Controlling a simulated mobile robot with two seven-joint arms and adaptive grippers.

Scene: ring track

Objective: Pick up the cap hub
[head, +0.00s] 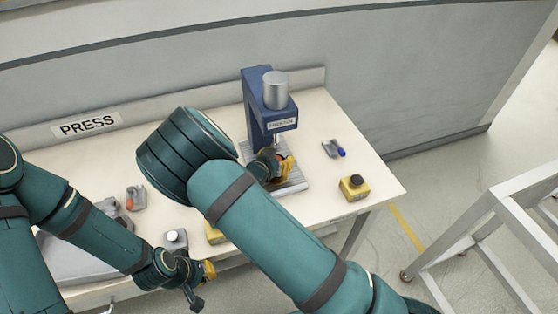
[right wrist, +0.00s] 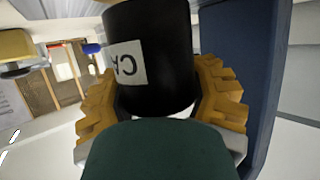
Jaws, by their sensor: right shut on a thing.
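The cap hub (right wrist: 155,60) is a black cylinder with a white label whose letters "CA" appear upside down in the right wrist view. My right gripper (head: 280,168) has its orange fingers on both sides of it and is shut on it. In the head view this gripper is at the blue press (head: 258,110), just above its grey base plate, and the hub cannot be made out clearly there. My left gripper (head: 200,284) is empty near the table's front edge, with its fingers apart.
A yellow block with a black knob (head: 354,187) and a grey fixture with a blue tip (head: 333,149) are right of the press. A white frame (head: 500,215) stands beyond the table's right end.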

